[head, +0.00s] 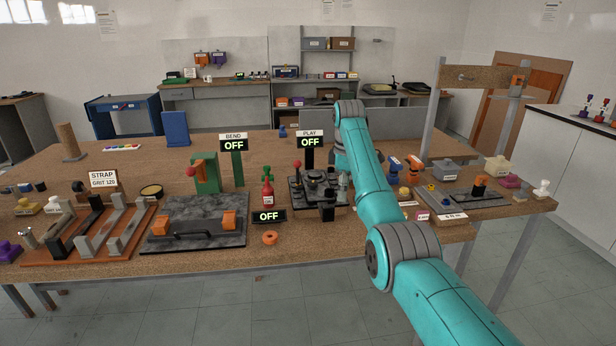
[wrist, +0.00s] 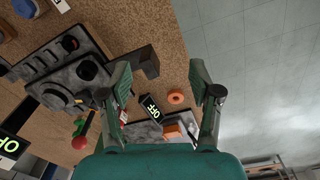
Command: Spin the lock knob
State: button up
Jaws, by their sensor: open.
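My gripper (wrist: 160,88) shows in the wrist view with its two fingers spread wide and nothing between them. It hangs above the front edge of the table, near a dark fixture plate (wrist: 98,48) that carries several black knobs and round parts. One black knob (wrist: 87,69) stands left of the left finger. I cannot tell which of these is the lock knob. A black block (wrist: 147,62) juts from the plate's edge, ahead of the fingers. In the head view the fixture (head: 300,200) stands under the PLAY sign, partly hidden by my arm.
An orange ring (head: 270,238) and an OFF display (head: 269,216) lie left of the fixture. A plate with a black handle (head: 194,240) is farther left, and another dark plate (head: 460,194) is at right. The floor in front is clear.

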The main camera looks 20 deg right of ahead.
aim_at(313, 185)
jog(key=i, duration=0.75)
jog(key=j, duration=0.25)
jog(key=i, duration=0.05)
